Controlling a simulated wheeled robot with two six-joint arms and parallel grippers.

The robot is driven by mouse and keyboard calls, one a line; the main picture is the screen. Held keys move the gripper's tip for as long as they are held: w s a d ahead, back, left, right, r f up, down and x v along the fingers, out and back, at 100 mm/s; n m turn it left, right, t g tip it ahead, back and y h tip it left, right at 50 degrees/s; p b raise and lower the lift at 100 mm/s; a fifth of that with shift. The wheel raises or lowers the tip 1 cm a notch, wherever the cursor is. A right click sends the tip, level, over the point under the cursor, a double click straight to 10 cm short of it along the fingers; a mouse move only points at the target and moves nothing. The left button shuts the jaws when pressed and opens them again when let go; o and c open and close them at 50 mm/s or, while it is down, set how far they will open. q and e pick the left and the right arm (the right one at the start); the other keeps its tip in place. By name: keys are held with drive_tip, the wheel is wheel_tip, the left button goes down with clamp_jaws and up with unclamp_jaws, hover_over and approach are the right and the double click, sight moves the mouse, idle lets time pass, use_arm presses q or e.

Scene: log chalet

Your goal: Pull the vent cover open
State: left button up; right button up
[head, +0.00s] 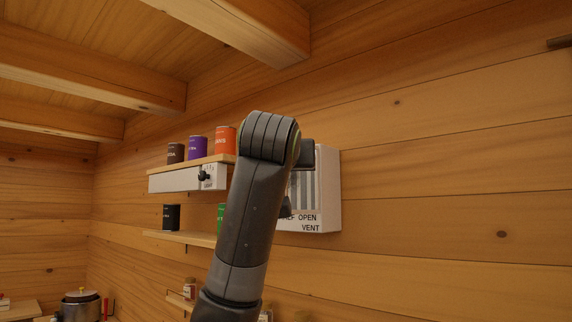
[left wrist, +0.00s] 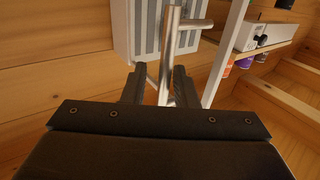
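The white vent box (head: 328,190) is on the log wall right of centre in the head view. Grey slats and lettering ending "OPEN VENT" show on it; my arm hides its left part. In the left wrist view the slatted vent (left wrist: 146,30) is at the top, with a metal bar handle (left wrist: 171,45) in front of it. My left gripper (left wrist: 158,88) is open, its two fingers on either side of the bar, the right finger very close to it. In the head view the fingers are mostly hidden behind my arm. My right gripper is not in view.
Left of the vent, a shelf (head: 190,163) holds several cans above a white box with a black knob (head: 204,176). A lower shelf (head: 178,236) holds more cans. A pot (head: 81,305) stands at lower left. The wall right of the vent is clear.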

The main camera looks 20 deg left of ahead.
use_arm(q)
drive_tip(key=shift+f, duration=0.1)
drive_tip(key=shift+s, duration=0.3)
drive_tip(key=s+d+b, duration=0.3)
drive_tip(key=s+b, duration=0.7)
drive_tip(key=s, duration=0.6)
drive_tip(key=shift+s+d, duration=0.15)
drive_tip(key=shift+s, duration=0.1)
